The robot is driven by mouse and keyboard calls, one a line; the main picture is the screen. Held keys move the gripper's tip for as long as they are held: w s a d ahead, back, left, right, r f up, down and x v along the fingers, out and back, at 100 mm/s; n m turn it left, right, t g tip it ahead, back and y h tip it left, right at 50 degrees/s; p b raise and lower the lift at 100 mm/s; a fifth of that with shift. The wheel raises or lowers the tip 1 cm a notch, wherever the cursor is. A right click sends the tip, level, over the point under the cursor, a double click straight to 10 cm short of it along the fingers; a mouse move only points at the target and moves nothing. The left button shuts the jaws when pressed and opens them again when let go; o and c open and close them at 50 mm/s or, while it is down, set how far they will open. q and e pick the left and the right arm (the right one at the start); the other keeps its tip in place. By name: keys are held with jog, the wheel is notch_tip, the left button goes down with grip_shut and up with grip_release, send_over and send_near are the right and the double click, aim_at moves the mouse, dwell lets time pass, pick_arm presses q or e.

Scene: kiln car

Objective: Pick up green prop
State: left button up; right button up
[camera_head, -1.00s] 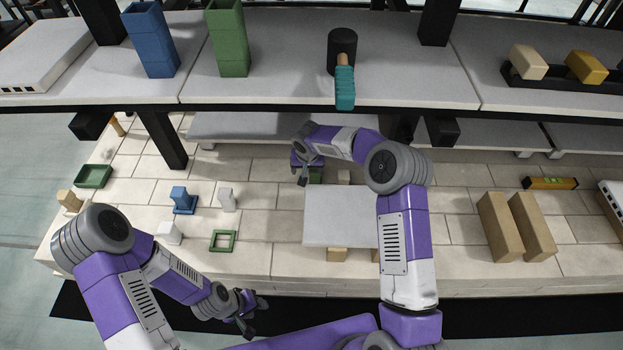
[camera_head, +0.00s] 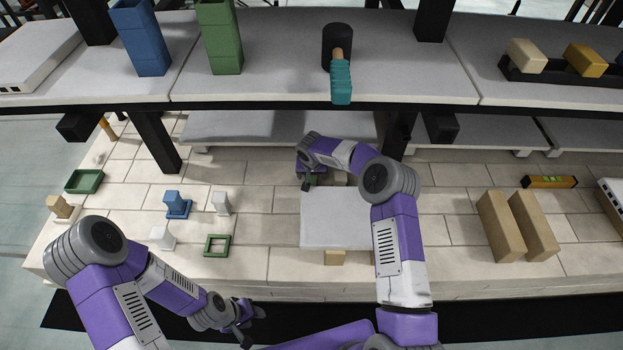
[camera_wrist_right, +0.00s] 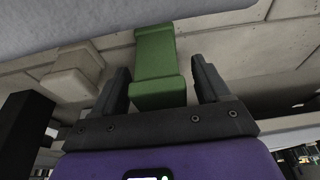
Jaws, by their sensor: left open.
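The green prop (camera_wrist_right: 157,65) shows in the right wrist view as a block with a narrower middle, under a grey slab. My right gripper (camera_wrist_right: 162,82) is open, with one finger on each side of the prop's near end; I cannot tell whether either finger touches it. In the head view my right gripper (camera_head: 307,184) is behind the white slab, and only a sliver of the green prop (camera_head: 314,180) shows there. My left gripper (camera_head: 248,325) is open and empty, low in front of the car's front edge.
A white slab (camera_head: 333,218) rests on tan blocks in front of my right gripper. An upper shelf (camera_head: 290,85) overhangs the deck. Two tan bricks (camera_head: 500,228) stand right.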

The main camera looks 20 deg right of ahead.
jog(key=c, duration=1)
jog(key=shift+c, duration=0.2)
jog(key=shift+r, duration=0.15)
